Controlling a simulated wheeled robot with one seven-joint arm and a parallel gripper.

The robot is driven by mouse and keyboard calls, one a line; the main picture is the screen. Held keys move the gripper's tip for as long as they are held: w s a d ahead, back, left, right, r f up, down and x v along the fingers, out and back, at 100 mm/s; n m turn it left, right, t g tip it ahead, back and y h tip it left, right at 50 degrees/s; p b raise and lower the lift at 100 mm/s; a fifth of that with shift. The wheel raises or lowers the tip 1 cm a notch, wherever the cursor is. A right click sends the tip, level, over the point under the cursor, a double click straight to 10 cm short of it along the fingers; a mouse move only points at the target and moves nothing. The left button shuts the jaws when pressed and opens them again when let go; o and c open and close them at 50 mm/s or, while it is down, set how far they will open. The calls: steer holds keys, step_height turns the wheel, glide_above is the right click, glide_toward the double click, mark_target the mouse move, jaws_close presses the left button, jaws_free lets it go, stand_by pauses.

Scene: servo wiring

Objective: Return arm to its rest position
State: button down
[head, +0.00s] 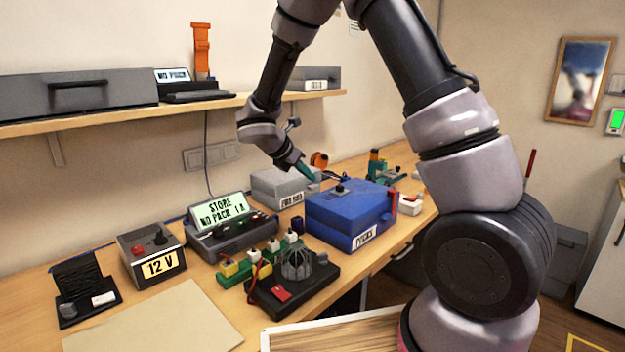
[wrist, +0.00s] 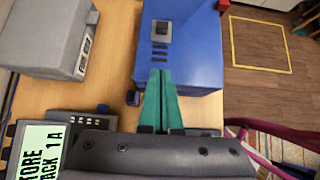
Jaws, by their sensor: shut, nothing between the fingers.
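My arm reaches up and over the workbench (head: 408,238) from the right. My gripper (head: 304,172) hangs above the bench, near the grey box (head: 268,186) and the blue box (head: 330,215). In the wrist view its teal fingers (wrist: 160,75) lie together, shut and empty, pointing at the blue box (wrist: 190,75). The blue box is closed and has a dark square knob (wrist: 161,32) on top. Whether the fingertips touch the box cannot be told.
A display (head: 219,210) reads "STORE" and "NO PACK 1A". A 12 V supply (head: 150,255), a green terminal strip (head: 262,262) and a black fan unit (head: 295,280) stand on the bench. A shelf (head: 220,103) runs along the wall behind my arm. The bench's front left holds a bare tan mat (head: 150,325).

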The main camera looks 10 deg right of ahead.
steer(key=s+d+r+m+g+y, duration=0.2)
steer(key=s+d+r+m+y, duration=0.2)
steer(key=s+d+r+m, duration=0.65)
steer(key=s+r+m+t+y, duration=0.2)
steer(key=s+r+m, duration=0.4)
steer(key=s+m, duration=0.2)
steer(key=s+a+r+m+t+y, duration=0.1)
steer(key=s+r+m+t+y, duration=0.1)
steer(key=s+r+m, duration=0.3)
steer(key=s+m+y, duration=0.1)
steer(key=s+m, duration=0.2)
steer(key=m, duration=0.2)
steer(key=shift+a+r, duration=0.2)
steer(key=shift+r, duration=0.15)
steer(key=shift+m, duration=0.25)
